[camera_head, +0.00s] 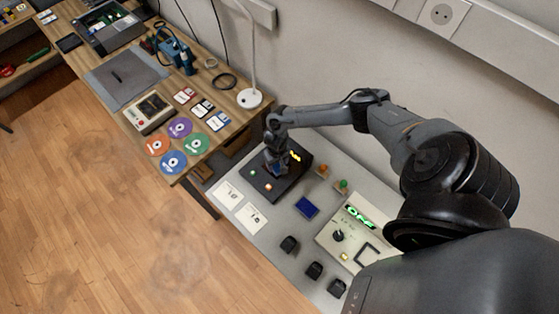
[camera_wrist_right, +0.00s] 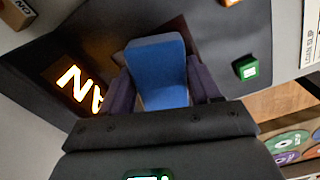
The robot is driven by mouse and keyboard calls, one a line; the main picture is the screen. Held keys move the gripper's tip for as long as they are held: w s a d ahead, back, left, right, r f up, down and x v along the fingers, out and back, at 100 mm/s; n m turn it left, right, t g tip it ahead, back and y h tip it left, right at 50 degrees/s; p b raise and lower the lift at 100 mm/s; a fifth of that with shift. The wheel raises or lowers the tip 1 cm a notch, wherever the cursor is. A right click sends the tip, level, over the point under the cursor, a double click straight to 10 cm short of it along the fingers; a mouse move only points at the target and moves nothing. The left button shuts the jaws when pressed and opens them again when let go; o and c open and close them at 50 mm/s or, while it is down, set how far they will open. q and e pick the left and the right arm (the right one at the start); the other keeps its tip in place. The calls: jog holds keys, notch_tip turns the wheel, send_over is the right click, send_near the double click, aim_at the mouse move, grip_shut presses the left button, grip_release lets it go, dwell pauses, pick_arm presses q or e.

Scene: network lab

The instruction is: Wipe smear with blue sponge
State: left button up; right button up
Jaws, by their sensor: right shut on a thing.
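My right gripper (camera_head: 276,160) is over the black panel (camera_head: 297,178) on the grey table, fingers pointing down. In the right wrist view it is shut on the blue sponge (camera_wrist_right: 158,68), which sits between the two dark fingers. The sponge is at or very near the panel face; I cannot tell if it touches. A dull brown patch, seemingly the smear (camera_wrist_right: 180,34), shows on the panel beside the sponge and is partly hidden by it. The panel has lit orange letters (camera_head: 295,156) and a green button (camera_wrist_right: 247,68). My left gripper is not in view.
A dark blue square (camera_head: 306,207) lies on the grey table right of the panel. A control box (camera_head: 352,235) with green lit letters and several black blocks (camera_head: 289,244) are nearby. Two white cards (camera_head: 228,194) lie at the left edge. The wooden desk (camera_head: 175,172) with coloured discs stands left.

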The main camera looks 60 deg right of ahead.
jog(key=shift+w+d+f, duration=0.15)
jog(key=shift+w, duration=0.05)
jog(key=shift+s+d, duration=0.2)
jog(key=shift+d, duration=0.6)
jog(key=shift+s+d+p, duration=0.3)
jog(key=shift+d+p, duration=0.05)
jog(key=shift+d, duration=0.5)
jog(key=shift+s+p, duration=0.1)
jog(key=shift+p, duration=0.4)
jog(key=shift+w+a+r+p, duration=0.2)
jog(key=shift+a+r+p, duration=0.2)
jog(key=shift+a+p, duration=0.3)
jog(key=shift+w+a, duration=0.1)
jog(key=shift+a, duration=0.25)
jog(key=shift+w+a+f+p, duration=0.1)
jog(key=shift+w+a+p, duration=0.2)
jog(key=shift+a, duration=0.4)
